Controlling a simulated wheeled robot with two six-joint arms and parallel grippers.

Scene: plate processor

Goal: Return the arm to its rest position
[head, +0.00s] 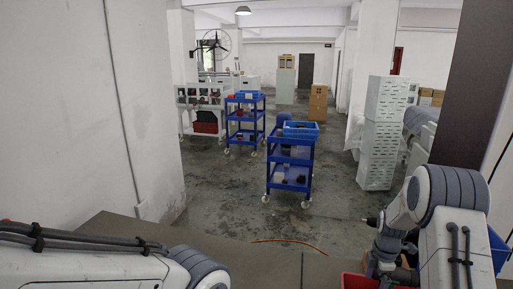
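My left arm (90,262) lies along the bottom left edge, white with dark cables and a grey ribbed joint. Its gripper is outside the picture. My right arm (455,235) stands at the lower right, bent at a large grey ribbed joint. Dark parts at its end, seemingly my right gripper (385,252), point down over a red container (365,281). Its fingers cannot be made out, so whether they are open or shut, or hold anything, is unclear.
A brown-grey surface (235,250) lies in front of me. Two blue carts (290,160) (244,118) stand on the concrete floor beyond. White stacked cabinets (380,140) stand at the right, and a blue bin (500,250) is at the right edge. A white wall closes the left side.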

